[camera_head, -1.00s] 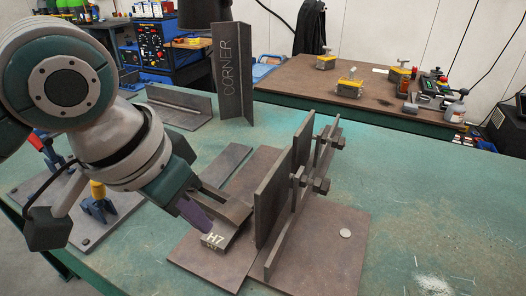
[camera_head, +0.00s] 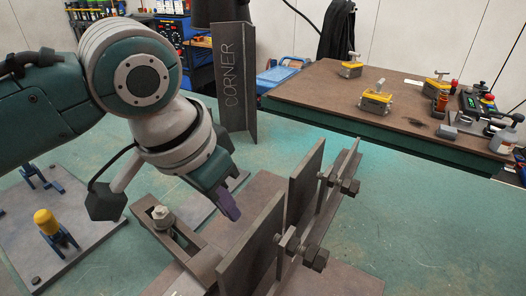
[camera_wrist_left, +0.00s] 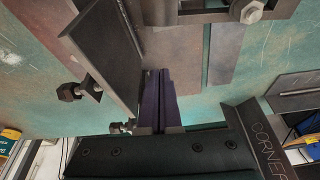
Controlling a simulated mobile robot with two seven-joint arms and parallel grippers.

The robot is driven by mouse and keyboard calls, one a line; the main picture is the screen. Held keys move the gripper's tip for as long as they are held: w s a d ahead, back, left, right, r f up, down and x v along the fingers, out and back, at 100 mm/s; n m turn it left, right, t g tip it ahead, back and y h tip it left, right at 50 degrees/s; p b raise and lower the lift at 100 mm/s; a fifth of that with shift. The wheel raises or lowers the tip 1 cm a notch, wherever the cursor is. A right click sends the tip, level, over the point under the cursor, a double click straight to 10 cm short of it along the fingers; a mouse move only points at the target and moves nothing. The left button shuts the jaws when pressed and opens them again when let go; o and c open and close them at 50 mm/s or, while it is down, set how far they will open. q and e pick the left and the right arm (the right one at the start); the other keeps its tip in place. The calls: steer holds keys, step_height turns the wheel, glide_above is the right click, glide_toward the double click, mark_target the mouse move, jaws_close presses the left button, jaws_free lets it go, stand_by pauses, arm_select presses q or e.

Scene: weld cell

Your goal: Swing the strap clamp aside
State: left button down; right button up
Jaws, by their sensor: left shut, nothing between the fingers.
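The strap clamp (camera_head: 205,262) is a dark slotted bar with a bolt and nut (camera_head: 161,217) through its slot. It lies on the fixture's base plate, left of the dark upright plates (camera_head: 252,238). My left gripper (camera_head: 230,207) has purple fingers, which are shut and empty. They hang between the strap clamp's bolt and the upright plate, apart from the strap in the head view. In the left wrist view the fingers (camera_wrist_left: 158,100) point toward the base plate, and the strap clamp (camera_wrist_left: 206,16) with its nut (camera_wrist_left: 251,12) is at the top edge. My right gripper is not in view.
Long bolts (camera_head: 289,240) stick out right of the upright plates. A tall CORNER angle piece (camera_head: 234,82) stands behind. A plate with blue toggle clamps (camera_head: 58,230) lies at left. The green table (camera_head: 420,225) is clear at right. A second bench (camera_head: 330,90) stands behind.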

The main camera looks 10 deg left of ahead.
arm_select(q)
steer(key=b+x, duration=0.3)
steer(key=x, duration=0.5)
steer(key=shift+f, duration=0.15)
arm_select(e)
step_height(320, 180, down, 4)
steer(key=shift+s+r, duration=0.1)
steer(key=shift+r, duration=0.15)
arm_select(q)
steer(key=s, duration=0.1)
steer(key=s+a+p, duration=0.1)
steer(key=shift+s+a+r+p, duration=0.3)
steer(key=shift+s+p, duration=0.1)
steer(key=shift+s+a, duration=0.15)
steer(key=shift+s, duration=0.25)
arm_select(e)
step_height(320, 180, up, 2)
